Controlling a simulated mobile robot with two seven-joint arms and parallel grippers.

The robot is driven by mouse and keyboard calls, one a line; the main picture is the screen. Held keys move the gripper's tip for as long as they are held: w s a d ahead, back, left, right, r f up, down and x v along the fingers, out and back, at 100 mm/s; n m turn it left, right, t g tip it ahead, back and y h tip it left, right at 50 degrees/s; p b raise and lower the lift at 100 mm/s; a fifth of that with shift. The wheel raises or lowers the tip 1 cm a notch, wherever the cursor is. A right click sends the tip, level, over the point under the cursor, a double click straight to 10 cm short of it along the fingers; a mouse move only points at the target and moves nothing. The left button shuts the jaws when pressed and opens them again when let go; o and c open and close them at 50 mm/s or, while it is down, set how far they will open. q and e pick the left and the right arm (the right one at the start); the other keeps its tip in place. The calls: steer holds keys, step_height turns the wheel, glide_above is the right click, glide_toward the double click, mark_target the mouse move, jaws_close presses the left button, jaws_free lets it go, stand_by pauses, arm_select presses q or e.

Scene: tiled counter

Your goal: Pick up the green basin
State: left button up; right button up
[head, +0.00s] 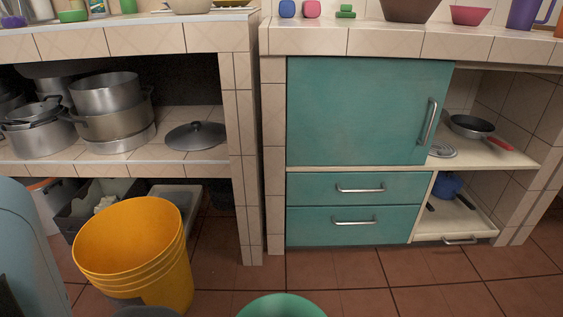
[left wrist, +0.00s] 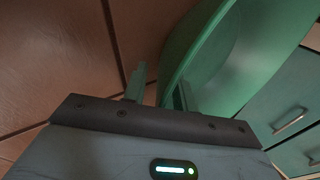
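The green basin (head: 283,306) stands at the bottom edge of the head view, near the tiled floor, with only its far rim and part of its inside showing. In the left wrist view the basin (left wrist: 262,50) is large and close. My left gripper (left wrist: 160,80) has its two fingers apart. One finger is over the floor side and the other is in front of the basin, with the basin's rim edge between them. I cannot tell whether either finger touches it. My left gripper does not show in the head view, and my right gripper is in neither view.
A stack of yellow buckets (head: 135,245) stands on the floor at left. A teal cabinet with drawers (head: 355,188) is behind the basin. Metal pots (head: 105,105) fill the left shelf, and a frying pan (head: 470,126) is at right. The floor (head: 340,272) before the cabinet is clear.

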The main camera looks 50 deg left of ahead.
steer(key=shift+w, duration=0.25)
arm_select(q)
jaws_close()
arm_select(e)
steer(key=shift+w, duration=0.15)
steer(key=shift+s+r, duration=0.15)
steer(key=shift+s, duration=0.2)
